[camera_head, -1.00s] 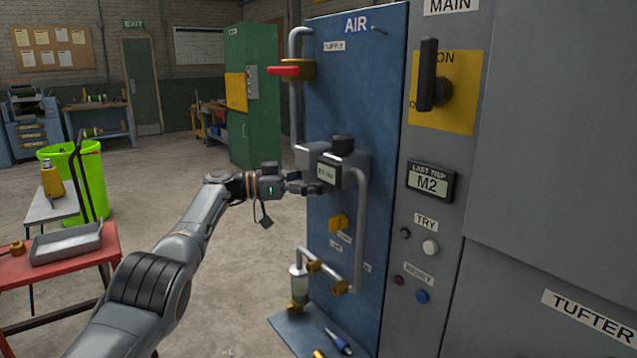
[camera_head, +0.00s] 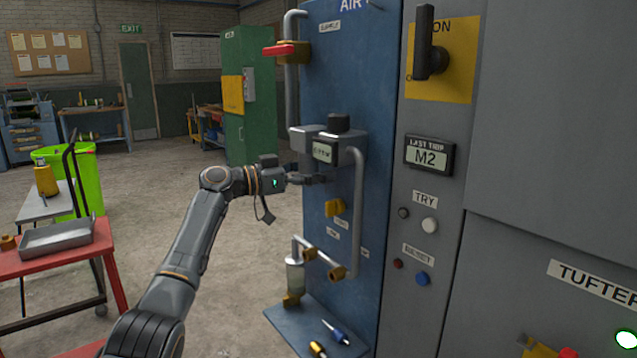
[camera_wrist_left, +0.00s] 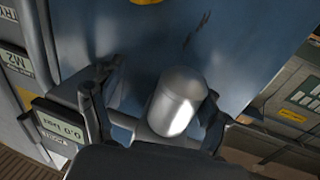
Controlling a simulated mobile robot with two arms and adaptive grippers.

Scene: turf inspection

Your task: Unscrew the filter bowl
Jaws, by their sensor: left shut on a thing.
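The filter bowl (camera_wrist_left: 176,100) is a silver, round-ended metal cylinder in the left wrist view. My left gripper (camera_wrist_left: 157,110) has a dark finger on each side of it and is shut on it. In the head view my left gripper (camera_head: 313,178) is at the underside of the grey filter and regulator unit (camera_head: 310,143) on the blue air panel (camera_head: 345,75). The bowl is mostly hidden there by the gripper. Whether its thread is loose cannot be seen. My right gripper is in neither view.
A grey pipe (camera_head: 358,210) runs down right of the unit to brass fittings and a clear cup (camera_head: 295,277). Below, a blue shelf (camera_head: 290,330) holds screwdrivers. A red-handled valve (camera_head: 285,50) is above. A red cart (camera_head: 60,262) stands left; floor between is clear.

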